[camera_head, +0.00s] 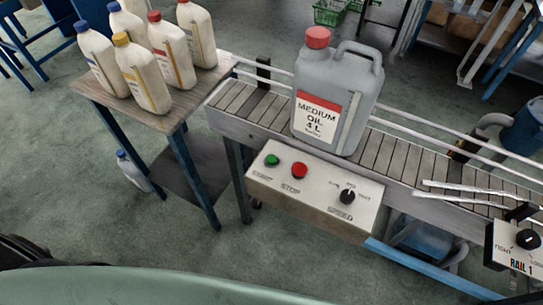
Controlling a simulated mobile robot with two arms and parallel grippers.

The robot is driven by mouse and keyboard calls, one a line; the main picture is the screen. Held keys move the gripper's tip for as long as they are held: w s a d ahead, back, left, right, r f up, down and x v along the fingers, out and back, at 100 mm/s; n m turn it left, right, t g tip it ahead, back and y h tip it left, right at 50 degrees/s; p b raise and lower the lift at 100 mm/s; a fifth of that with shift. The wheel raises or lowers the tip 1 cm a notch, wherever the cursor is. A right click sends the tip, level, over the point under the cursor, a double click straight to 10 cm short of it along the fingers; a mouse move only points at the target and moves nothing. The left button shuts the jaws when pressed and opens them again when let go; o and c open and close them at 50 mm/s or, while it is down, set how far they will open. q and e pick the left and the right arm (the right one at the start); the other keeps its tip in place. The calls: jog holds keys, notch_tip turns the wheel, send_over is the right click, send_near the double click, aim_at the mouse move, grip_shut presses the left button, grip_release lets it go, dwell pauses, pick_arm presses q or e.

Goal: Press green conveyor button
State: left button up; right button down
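The green conveyor button (271,160) is on the left part of a light control box (318,196) mounted on the near side of the conveyor. A red button (299,170) sits just to its right, and a black knob (347,197) is further right. A grey oil canister (337,95) with a red cap and a "Medium oil" label stands upright on the conveyor (400,158) behind the box. Nothing touches the green button. Neither of my grippers is in view.
A wooden table (190,88) with several white bottles stands left of the conveyor. Another bottle (133,172) is low down beside it. A second box with a knob (526,240), marked "Rail 1", is at the right edge. The floor before the control box is clear.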

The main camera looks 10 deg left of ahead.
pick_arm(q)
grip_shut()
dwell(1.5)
